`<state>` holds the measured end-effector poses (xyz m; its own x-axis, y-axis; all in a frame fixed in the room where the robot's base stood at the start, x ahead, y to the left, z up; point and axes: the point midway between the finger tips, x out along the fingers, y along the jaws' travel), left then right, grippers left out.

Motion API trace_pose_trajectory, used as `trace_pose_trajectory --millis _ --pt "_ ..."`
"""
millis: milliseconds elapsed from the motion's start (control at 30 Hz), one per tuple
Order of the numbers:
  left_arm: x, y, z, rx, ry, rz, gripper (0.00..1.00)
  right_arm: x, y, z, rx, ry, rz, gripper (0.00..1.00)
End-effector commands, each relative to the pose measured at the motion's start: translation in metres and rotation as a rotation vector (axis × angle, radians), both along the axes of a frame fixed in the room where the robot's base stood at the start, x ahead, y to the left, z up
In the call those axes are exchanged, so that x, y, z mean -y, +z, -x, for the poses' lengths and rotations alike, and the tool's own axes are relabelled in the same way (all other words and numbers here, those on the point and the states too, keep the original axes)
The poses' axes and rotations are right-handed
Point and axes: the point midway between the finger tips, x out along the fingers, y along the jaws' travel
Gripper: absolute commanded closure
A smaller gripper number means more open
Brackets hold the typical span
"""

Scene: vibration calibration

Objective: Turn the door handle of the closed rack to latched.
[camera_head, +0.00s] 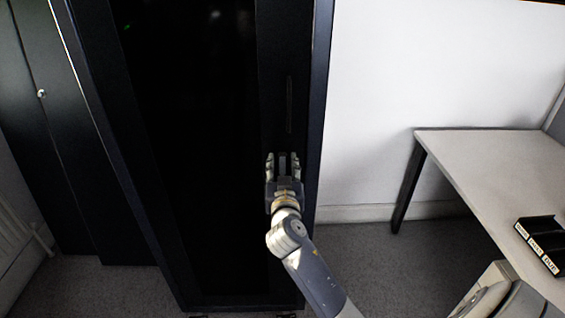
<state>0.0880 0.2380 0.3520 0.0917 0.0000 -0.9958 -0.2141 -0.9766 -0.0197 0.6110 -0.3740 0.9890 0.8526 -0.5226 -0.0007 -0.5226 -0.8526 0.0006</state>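The closed rack (190,150) is a tall black cabinet with a dark front, standing upright in the middle left of the head view. A slim vertical dark strip (289,104) on the right side of its door looks like the door handle; it lies nearly flush, and its latch state cannot be made out. My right gripper (283,160) is in front of the door's right frame, just below this strip. Its fingers look spread apart, with no object visible between them. Whether it touches the door cannot be told. My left gripper is not in view.
A light table (480,160) with dark legs stands at the right, with black labelled holders (543,243) on it. A dark cabinet (50,130) with a round knob stands at the left. A white wall is behind. Grey carpet (400,270) is clear between rack and table.

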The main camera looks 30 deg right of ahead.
Motion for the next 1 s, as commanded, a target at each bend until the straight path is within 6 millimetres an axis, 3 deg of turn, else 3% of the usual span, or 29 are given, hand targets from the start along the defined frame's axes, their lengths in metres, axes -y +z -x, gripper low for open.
trace_pose_trajectory --millis 367,400,567,1000 --pt "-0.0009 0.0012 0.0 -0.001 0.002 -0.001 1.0 0.0037 -0.0001 -0.0059 0.001 0.0 -0.001 0.62" --pt "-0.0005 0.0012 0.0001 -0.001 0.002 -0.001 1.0 0.0037 -0.0001 -0.0059 0.001 0.0 -0.001 0.64" --pt "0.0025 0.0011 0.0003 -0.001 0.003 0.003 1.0 0.0036 -0.0001 -0.0058 0.001 0.0 -0.001 1.0" --pt "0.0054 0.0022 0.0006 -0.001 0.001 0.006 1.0 0.0037 0.0002 -0.0057 -0.024 0.0 0.039 1.0"
